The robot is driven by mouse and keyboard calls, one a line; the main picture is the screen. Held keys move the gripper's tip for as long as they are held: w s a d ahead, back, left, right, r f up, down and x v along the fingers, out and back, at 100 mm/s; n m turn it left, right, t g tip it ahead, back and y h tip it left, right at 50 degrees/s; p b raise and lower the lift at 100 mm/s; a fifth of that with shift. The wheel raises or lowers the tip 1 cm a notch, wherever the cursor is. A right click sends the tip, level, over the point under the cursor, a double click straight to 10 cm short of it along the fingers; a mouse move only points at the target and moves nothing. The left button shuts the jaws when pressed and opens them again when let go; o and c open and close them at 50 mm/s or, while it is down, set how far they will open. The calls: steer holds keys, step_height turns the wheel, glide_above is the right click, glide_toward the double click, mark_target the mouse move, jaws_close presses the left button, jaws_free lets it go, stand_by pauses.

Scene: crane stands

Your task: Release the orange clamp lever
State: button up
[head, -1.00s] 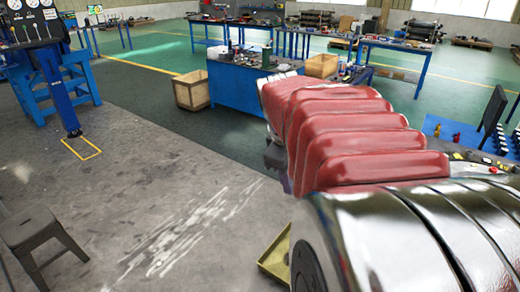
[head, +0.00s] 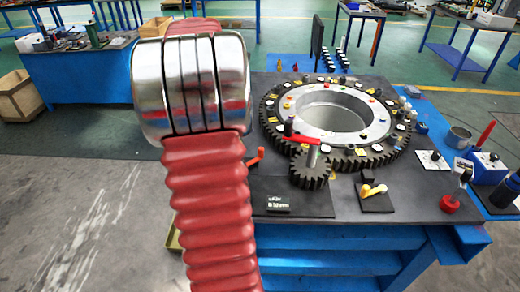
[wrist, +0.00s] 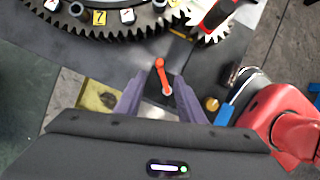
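The orange clamp lever (head: 255,157) stands at the left of the bench top, beside the small dark gear with a red handle. In the wrist view the lever (wrist: 162,76) lies between the two grey fingertips of my gripper (wrist: 158,88). The fingers are apart, with visible gaps on both sides of the lever, so the gripper is open. I cannot tell how far the fingertips are from the lever in depth. My arm hides the gripper in the head view.
A large toothed ring (head: 378,148) with numbered tags and the small gear (head: 310,172) stand close by. A yellow-orange lever (head: 373,191) sits on a black plate to the right. A mug (head: 458,138) and control boxes fill the bench's right side. Grey floor lies left.

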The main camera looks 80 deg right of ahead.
mark_target(261, 148)
steer(key=shift+f, duration=0.1)
steer(key=x, duration=1.3)
steer(key=shift+s+f, duration=0.1)
steer(key=shift+f, duration=0.2)
steer(key=shift+c, duration=0.5)
jaws_close()
